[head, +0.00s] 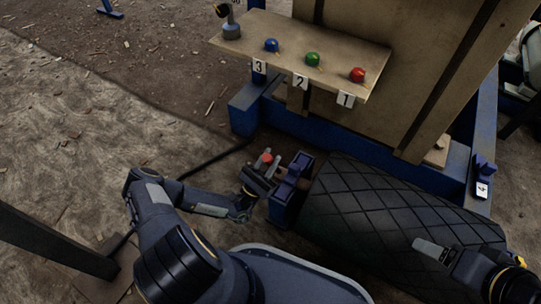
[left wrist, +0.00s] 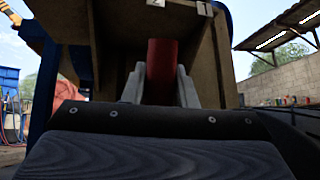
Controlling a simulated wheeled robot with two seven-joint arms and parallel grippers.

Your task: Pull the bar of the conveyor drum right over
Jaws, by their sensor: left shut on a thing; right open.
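The conveyor drum (head: 375,205) is a black roller with a diamond pattern, lying at the lower right in the head view. A blue-purple bracket (head: 284,205) stands at its left end. The bar (head: 267,157) shows as a small red end beside this bracket. In the left wrist view the red bar (left wrist: 161,62) stands upright between the grey fingers. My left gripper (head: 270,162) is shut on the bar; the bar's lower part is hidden. My right gripper (head: 425,244) is open and empty, over the right part of the drum.
A blue frame (head: 243,112) stands behind the drum. The dirt ground at left is mostly clear.

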